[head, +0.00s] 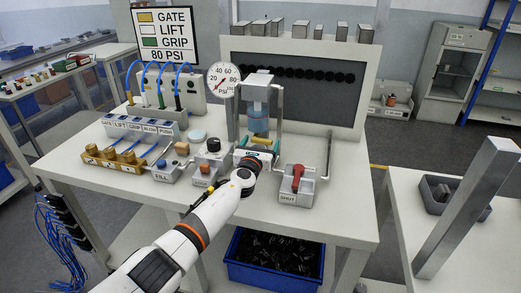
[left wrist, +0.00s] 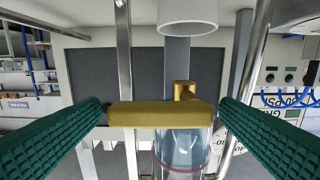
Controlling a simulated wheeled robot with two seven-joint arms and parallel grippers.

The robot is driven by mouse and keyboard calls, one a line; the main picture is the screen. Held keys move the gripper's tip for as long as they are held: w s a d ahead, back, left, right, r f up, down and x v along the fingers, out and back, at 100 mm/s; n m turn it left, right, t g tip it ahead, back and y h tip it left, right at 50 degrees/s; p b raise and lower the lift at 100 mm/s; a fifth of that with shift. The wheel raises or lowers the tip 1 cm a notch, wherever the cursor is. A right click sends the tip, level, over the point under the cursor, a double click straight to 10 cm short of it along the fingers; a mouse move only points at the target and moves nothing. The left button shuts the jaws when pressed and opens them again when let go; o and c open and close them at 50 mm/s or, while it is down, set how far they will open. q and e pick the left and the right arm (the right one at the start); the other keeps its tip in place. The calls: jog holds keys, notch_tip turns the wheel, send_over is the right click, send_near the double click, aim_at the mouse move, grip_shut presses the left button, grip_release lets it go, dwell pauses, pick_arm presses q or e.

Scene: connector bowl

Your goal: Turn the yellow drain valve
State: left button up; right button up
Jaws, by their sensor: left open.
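The yellow drain valve (left wrist: 150,115) shows as a flat yellow bar with a short stem in the left wrist view. In the head view the valve (head: 262,140) is a small yellow piece under the bowl (head: 258,121). My left gripper (left wrist: 162,104) is open, with one green finger at each end of the bar. The bar lies between the fingertips; I cannot tell whether either touches it. In the head view my left gripper (head: 258,154) is in front of the valve and partly hides the area below it. My right gripper is not in view.
A pressure gauge (head: 223,79) and metal pipes stand close around the bowl. A red-handled valve block (head: 297,186) is to the right. A block labelled FILL (head: 165,171) and brass fittings are to the left. A blue bin (head: 275,265) is below the bench.

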pick_arm(q)
jog(key=shift+r, duration=0.1)
jog(key=c, duration=1)
jog(key=n, duration=0.3)
jog(key=shift+a+r, duration=0.1)
jog(key=shift+r, duration=0.2)
jog(key=n, duration=0.2)
jog(key=shift+a+r+n, duration=0.1)
jog(key=shift+r+n, duration=0.15)
jog(key=shift+n, duration=0.15)
jog(key=o, duration=1)
